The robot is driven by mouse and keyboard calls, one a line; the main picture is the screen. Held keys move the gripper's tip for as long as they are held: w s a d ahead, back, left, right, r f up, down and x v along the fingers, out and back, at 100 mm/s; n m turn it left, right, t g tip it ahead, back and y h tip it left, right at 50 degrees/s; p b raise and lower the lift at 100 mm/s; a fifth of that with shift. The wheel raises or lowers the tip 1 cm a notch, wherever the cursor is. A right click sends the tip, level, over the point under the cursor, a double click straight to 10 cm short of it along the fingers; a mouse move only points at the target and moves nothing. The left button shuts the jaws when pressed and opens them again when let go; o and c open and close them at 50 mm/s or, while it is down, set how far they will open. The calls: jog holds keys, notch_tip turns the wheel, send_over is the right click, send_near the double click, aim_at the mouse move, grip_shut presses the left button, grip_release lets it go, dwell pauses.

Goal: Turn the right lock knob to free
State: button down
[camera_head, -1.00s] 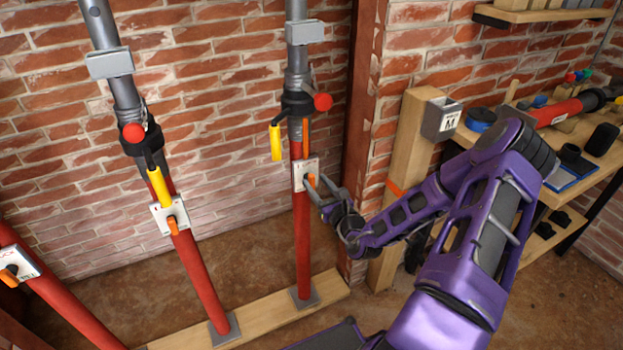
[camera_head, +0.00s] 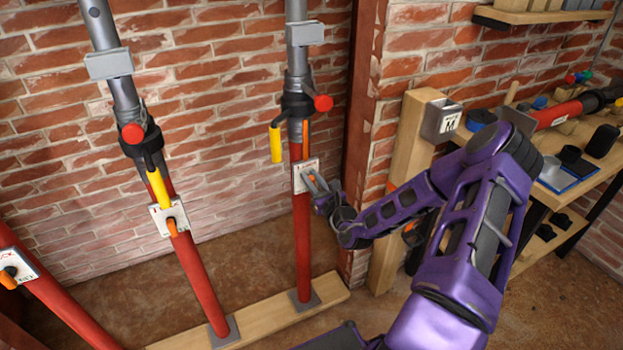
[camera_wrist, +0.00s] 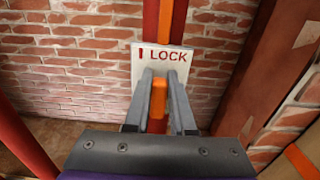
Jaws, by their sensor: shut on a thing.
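The right prop is a red tube (camera_head: 302,240) with a grey upper tube, standing upright. A white lock plate (camera_head: 299,172) is on it. The wrist view shows the plate (camera_wrist: 175,54) with the word LOCK and a small red mark. My gripper (camera_head: 313,182) is at this plate, coming from the right. In the wrist view my gripper (camera_wrist: 160,82) has its two fingers on either side of the orange lock knob (camera_wrist: 158,100), shut on it. The knob looks upright there. In the head view my fingers hide most of it.
Other red props stand to the left, with a middle lock plate (camera_head: 160,219) and a far-left one (camera_head: 20,262). Yellow handles (camera_head: 275,144) hang above. A wooden post (camera_head: 402,170) and workbench (camera_head: 597,160) are at the right. A wooden sill (camera_head: 260,320) lies on the floor.

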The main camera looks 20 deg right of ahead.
jog(key=shift+r+m+p, duration=0.1)
jog(key=shift+m+p, duration=0.2)
jog(key=shift+p, duration=0.55)
jog(key=m+p, duration=0.2)
jog(key=shift+d+r+m+p, duration=0.1)
jog(key=shift+d+m+p, duration=0.2)
jog(key=shift+m, duration=0.1)
jog(key=m+p, duration=0.2)
jog(key=m, duration=0.2)
jog(key=d+f+m+p, duration=0.1)
jog(key=m+p, duration=0.1)
jog(key=m, duration=0.3)
jog(key=f+m+p, duration=0.1)
jog(key=m, duration=0.4)
jog(key=shift+d+f+p, duration=0.15)
jog(key=shift+p, duration=0.25)
jog(key=shift+m, duration=0.4)
